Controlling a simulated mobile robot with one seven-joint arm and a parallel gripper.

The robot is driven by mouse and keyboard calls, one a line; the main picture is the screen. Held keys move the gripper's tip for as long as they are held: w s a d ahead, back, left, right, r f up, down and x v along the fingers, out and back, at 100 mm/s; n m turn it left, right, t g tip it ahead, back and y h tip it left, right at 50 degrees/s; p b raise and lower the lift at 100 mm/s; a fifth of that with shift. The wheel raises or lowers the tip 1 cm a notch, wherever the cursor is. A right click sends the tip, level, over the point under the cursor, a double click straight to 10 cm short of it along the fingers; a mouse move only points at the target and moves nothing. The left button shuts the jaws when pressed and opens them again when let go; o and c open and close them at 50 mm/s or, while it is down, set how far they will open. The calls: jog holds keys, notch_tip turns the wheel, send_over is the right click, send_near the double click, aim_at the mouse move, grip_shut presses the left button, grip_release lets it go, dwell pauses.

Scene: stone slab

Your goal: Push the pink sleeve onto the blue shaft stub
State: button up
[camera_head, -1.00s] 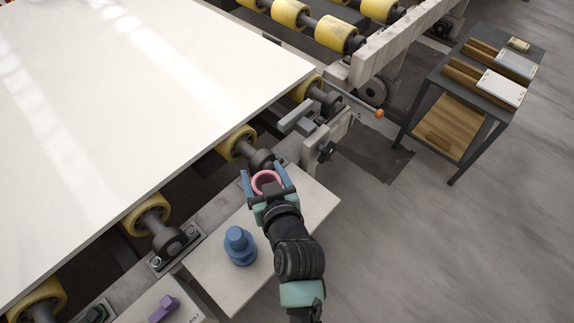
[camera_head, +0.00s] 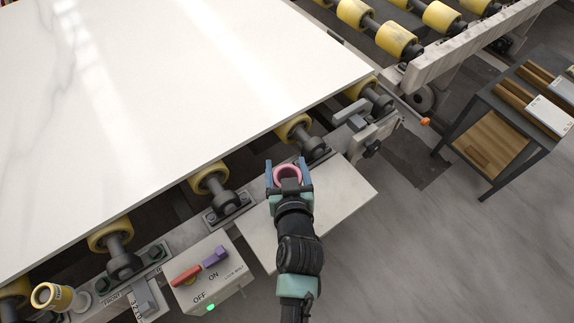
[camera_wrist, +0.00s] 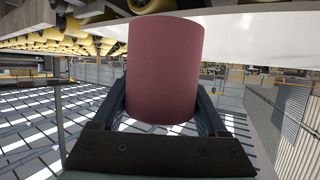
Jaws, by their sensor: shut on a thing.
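The pink sleeve (camera_head: 276,174) is held between the blue fingers of my gripper (camera_head: 288,171), its open end facing up in the head view. In the wrist view the sleeve (camera_wrist: 165,70) stands between the two fingers, which are shut on its sides. The blue shaft stub is not visible now in either view. Where it stood on the pale plate (camera_head: 345,195), my gripper and arm cover the view, so its distance from the sleeve cannot be told.
A large white slab (camera_head: 170,90) lies on yellow rollers (camera_head: 208,178) just beyond my gripper. A control box (camera_head: 215,285) with red and purple handles stands at the front left. A dark table (camera_head: 505,105) stands at right. Grey floor (camera_head: 420,270) is open at lower right.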

jog(key=shift+f+b, duration=2.7)
jog(key=shift+f, duration=0.2)
jog(key=shift+f+b, duration=3.3)
jog(key=shift+f, duration=0.25)
jog(key=o, duration=1.4)
jog(key=shift+c, duration=0.2)
jog(key=shift+s, duration=0.15)
jog(key=v, duration=1.2)
jog(key=shift+s+r, duration=0.2)
jog(key=shift+s, duration=0.15)
